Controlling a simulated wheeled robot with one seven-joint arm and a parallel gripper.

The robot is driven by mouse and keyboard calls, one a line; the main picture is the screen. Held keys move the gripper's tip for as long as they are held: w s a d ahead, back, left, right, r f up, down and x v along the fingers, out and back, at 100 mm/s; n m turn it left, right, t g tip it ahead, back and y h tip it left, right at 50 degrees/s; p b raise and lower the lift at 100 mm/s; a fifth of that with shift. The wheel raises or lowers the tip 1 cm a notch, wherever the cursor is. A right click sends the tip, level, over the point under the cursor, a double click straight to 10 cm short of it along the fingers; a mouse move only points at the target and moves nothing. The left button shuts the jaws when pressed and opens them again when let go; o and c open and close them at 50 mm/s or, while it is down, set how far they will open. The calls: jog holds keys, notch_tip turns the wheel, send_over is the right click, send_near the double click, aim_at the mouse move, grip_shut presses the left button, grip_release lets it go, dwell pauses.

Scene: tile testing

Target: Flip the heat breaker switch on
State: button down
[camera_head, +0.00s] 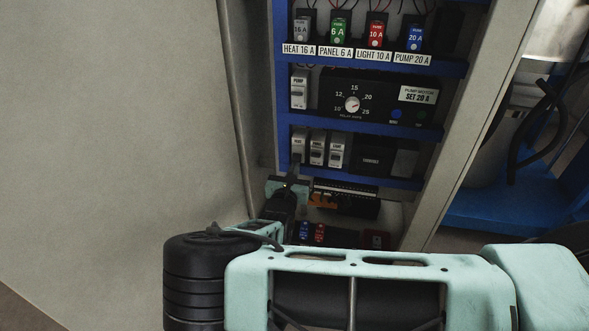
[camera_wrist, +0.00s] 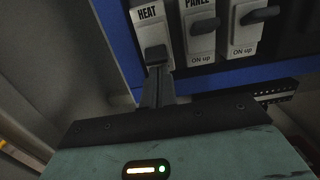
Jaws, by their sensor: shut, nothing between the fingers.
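The heat breaker (camera_wrist: 148,32) is a pale block labelled HEAT with a dark lever (camera_wrist: 156,54). The lever sits lower than the levers beside it. In the head view the heat breaker (camera_head: 298,143) is at the left end of the lower breaker row. My gripper (camera_wrist: 157,76) is shut and empty, with its fingertips just below the heat lever. I cannot tell whether they touch it. The fingers hide the lower part of the breaker. In the head view my gripper (camera_head: 295,168) reaches up to the row from below.
The panel breaker (camera_wrist: 200,35) and a third breaker (camera_wrist: 246,30) stand close to the right, marked ON up. The blue cabinet frame (camera_wrist: 118,45) borders the left side. A dial box (camera_head: 375,97) is above. The open cabinet door (camera_head: 120,110) stands left.

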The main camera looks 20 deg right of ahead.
aim_at(295, 161)
jog(key=shift+r+p, duration=0.25)
jog(key=shift+p, duration=0.45)
jog(key=shift+s+a+r+g+y+p, duration=0.15)
jog(key=shift+g+y+p, duration=0.35)
jog(key=shift+p, duration=1)
jog(key=shift+r+g+p, duration=0.25)
jog(key=shift+g+p, duration=0.05)
jog(key=shift+p, duration=0.6)
jog(key=p, duration=0.2)
jog(key=r+g+p, duration=0.1)
jog(key=p, duration=0.2)
jog(key=shift+s+r+y+p, duration=0.15)
jog(key=shift+r+y+p, duration=0.1)
jog(key=shift+y+p, duration=0.15)
jog(key=g+p, duration=0.1)
jog(key=p, duration=0.3)
jog(key=r+g+y+p, duration=0.1)
jog(key=p, duration=0.2)
jog(key=shift+s+a+r+g+p, duration=0.1)
jog(key=shift+r+g+p, duration=0.1)
jog(key=shift+g+p, duration=0.15)
jog(key=shift+f+y+p, duration=0.2)
jog(key=shift+y+p, duration=0.1)
jog(key=shift+p, duration=0.15)
jog(key=shift+f+b, duration=0.35)
jog(key=shift+b, duration=0.15)
jog(key=shift+r, duration=0.1)
